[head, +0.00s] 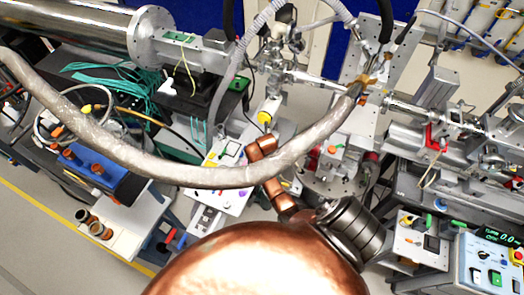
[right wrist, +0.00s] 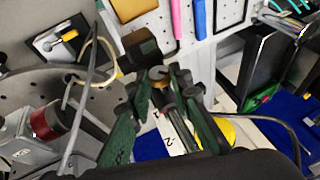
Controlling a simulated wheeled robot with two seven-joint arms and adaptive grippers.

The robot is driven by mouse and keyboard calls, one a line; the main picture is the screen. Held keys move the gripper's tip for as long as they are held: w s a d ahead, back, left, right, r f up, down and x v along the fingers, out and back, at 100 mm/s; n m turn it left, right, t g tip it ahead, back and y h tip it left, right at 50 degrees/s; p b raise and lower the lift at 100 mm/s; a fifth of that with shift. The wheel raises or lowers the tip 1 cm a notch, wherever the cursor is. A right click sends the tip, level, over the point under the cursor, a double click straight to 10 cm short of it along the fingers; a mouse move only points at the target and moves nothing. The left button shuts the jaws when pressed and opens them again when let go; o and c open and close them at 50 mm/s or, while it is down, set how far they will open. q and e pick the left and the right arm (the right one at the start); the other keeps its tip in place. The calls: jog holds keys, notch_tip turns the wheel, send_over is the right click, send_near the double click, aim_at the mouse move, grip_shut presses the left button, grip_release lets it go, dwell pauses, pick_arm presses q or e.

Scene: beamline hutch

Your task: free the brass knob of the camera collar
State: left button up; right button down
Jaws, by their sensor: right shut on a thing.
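In the right wrist view my right gripper (right wrist: 160,88) has dark green fingers, with the tips close in on a small round brass knob (right wrist: 160,75). The knob sits just in front of a dark block (right wrist: 142,48), which may be part of the camera collar; I cannot tell for sure. The fingers and knob hide the join between them. In the head view the collar and the knob cannot be made out, and the right gripper is not clearly visible. My left gripper is in neither view.
A thick silver hose (head: 190,172) sweeps across the head view. A blue box (head: 95,172) stands at the left, and a control box with a lit display (head: 490,262) at the lower right. In the wrist view, a round perforated plate (right wrist: 100,100) lies left and a thin cable (right wrist: 270,122) right.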

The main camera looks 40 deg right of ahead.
jog(key=shift+w+a+g+h, duration=0.15)
jog(key=shift+w+g+h, duration=0.2)
jog(key=shift+g, duration=0.45)
jog(key=shift+n+g+h+b, duration=0.35)
jog(key=shift+g+b, duration=0.2)
jog(key=shift+g, duration=0.15)
jog(key=g+h+b, duration=0.1)
jog(key=b, duration=0.2)
jog(key=n+g+h+b, duration=0.1)
jog(key=g+b, duration=0.1)
jog(key=b, duration=0.2)
jog(key=w+g+h+b, duration=0.1)
jog(key=g+b, duration=0.1)
jog(key=b, duration=0.1)
jog(key=shift+a+f, duration=0.3)
jog(key=shift+f, duration=0.05)
jog(key=shift+r+n+g+b, duration=0.2)
jog(key=shift+g+b, duration=0.3)
jog(key=shift+b, duration=0.65)
jog(key=c, duration=1.7)
grip_release()
jog(key=shift+c, duration=0.2)
